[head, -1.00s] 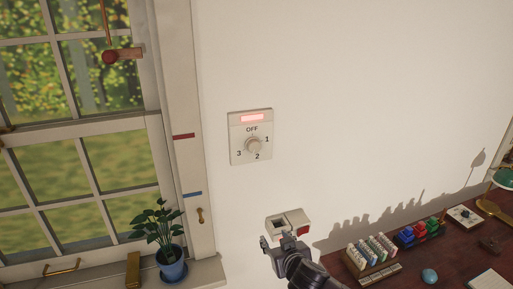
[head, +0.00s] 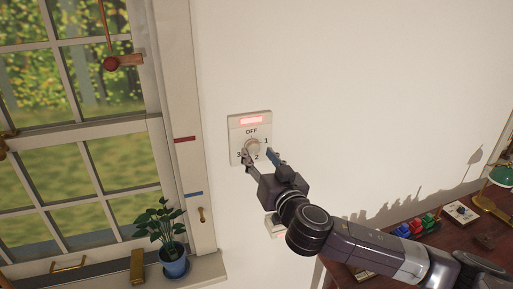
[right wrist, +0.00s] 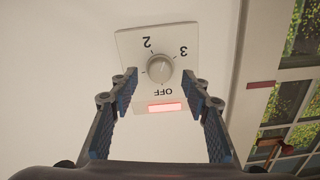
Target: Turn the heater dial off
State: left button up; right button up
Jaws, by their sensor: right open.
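The heater dial (head: 252,146) is a pale round knob on a cream wall plate (head: 236,122), marked OFF, 1, 2 and 3. A red light (head: 252,120) glows above OFF. In the right wrist view the plate appears upside down, with the dial (right wrist: 160,69) above the lit red light (right wrist: 164,107). My right gripper (head: 259,154) is open and empty in front of the plate. Its blue-padded fingertips (right wrist: 160,82) stand to either side of the dial, apart from it. The 1 is hidden there, and I cannot clearly tell the dial's setting. My left gripper is out of view.
A white-framed window (head: 85,135) is at the left, with a potted plant (head: 172,262) on its sill. A small wall box (head: 272,227) is partly hidden below my right gripper. A dark desk (head: 470,235) with small items and a green lamp stands at the right.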

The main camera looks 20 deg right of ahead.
aim_at(253, 148)
jog(key=shift+w+p, duration=0.3)
jog(key=shift+w, duration=0.85)
jog(key=c, duration=1.2)
jog(key=shift+o, duration=0.2)
jog(key=shift+f, duration=0.15)
